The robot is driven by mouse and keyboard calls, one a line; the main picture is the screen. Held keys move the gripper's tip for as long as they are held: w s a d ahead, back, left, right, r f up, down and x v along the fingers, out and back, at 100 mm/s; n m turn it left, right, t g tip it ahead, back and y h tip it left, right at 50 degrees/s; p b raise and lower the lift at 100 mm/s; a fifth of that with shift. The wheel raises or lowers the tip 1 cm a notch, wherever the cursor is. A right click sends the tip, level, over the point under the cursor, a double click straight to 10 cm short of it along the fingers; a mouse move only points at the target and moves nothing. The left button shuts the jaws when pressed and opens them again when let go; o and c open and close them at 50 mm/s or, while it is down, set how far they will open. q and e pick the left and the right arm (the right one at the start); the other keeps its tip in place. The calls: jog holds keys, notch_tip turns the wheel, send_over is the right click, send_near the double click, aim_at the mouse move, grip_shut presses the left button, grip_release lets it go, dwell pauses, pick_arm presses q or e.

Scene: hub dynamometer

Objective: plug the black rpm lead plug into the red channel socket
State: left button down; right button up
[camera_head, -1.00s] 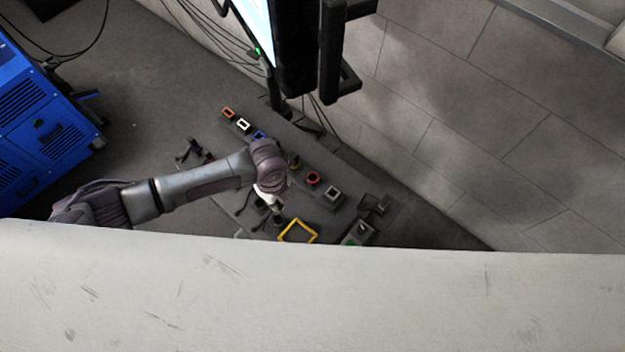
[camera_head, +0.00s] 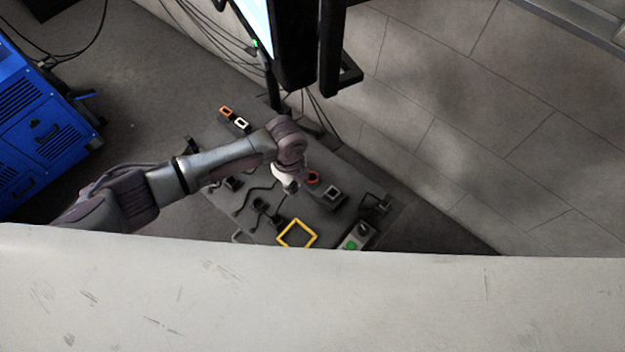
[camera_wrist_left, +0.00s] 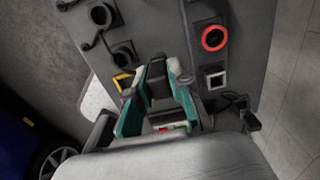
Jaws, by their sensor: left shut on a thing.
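The red channel socket (camera_head: 313,177) is a red ring on a dark block on the grey bench. It also shows in the left wrist view (camera_wrist_left: 214,38), right of and beyond my fingertips. My left gripper (camera_head: 290,187) is just left of the socket in the head view. In the left wrist view my left gripper (camera_wrist_left: 158,80) is shut on a dark piece (camera_wrist_left: 157,68), which looks like the black rpm lead plug. The plug is apart from the socket and mostly hidden by the fingers. My right gripper is not in view.
A white-rimmed square socket (camera_head: 332,192) sits beside the red one. Orange (camera_head: 226,111) and white (camera_head: 241,123) sockets stand farther left. A yellow frame (camera_head: 283,238), a box with a green button (camera_head: 352,243) and black holders (camera_wrist_left: 101,15) lie around. A monitor overhangs behind.

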pick_arm(q)
jog(key=w+d+b, duration=0.4)
jog(key=w+d, duration=0.1)
jog(key=w, duration=0.1)
jog(key=shift+w+b, duration=0.25)
jog(key=shift+b, duration=0.15)
dwell(0.5)
jog(key=shift+f, duration=0.4)
jog(key=shift+f, duration=0.2)
dwell(0.6)
